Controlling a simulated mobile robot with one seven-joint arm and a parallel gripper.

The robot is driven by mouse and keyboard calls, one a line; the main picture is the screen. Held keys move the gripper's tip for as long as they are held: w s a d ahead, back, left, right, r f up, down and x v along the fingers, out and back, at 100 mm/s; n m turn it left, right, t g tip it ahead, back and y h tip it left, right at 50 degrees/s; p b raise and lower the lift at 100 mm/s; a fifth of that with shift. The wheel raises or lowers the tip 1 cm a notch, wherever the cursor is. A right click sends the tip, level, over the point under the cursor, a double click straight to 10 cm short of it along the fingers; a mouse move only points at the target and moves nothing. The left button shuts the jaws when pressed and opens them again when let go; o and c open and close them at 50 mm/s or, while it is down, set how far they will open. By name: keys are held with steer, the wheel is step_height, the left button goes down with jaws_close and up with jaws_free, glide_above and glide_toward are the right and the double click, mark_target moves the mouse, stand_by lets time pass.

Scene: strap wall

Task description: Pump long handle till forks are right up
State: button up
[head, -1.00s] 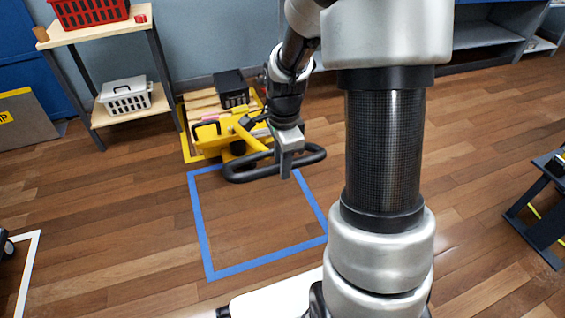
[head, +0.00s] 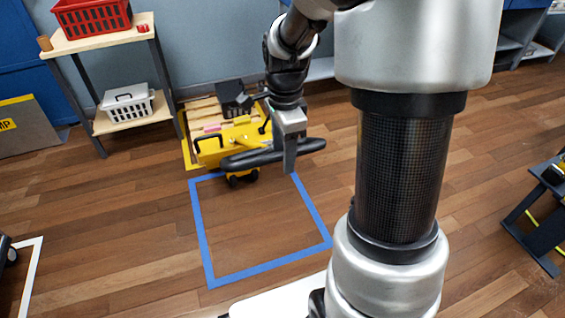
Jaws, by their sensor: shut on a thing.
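A yellow pallet truck (head: 232,142) stands by the back wall at a wooden pallet (head: 202,108). My gripper (head: 290,160) is shut on the right part of this grip. The handle's shaft is mostly hidden behind the grip and seen nearly end-on. The forks are hidden under the pallet and its load, so I cannot tell their height.
A blue taped square (head: 205,245) on the wood floor in front of the truck is empty. A shelf (head: 128,122) with a red basket (head: 92,16) and a white basket (head: 128,103) stands at left. A dark bench (head: 545,205) stands at right.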

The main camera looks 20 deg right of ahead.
step_height(320, 180, up, 8)
steer(key=p, duration=0.1)
steer(key=shift+s+f+p, duration=0.2)
steer(key=shift+s+p, duration=0.1)
steer(key=shift+s, duration=0.05)
steer(key=s+r+p, duration=0.4)
steer(key=r+p, duration=0.3)
steer(key=r, duration=0.2)
steer(key=s+r+p, duration=0.4)
steer(key=r+p, duration=0.3)
steer(key=r, duration=0.2)
steer(key=shift+s, duration=0.2)
stand_by(1.1)
steer(key=shift+r+p, duration=0.15)
steer(key=shift+p, duration=0.15)
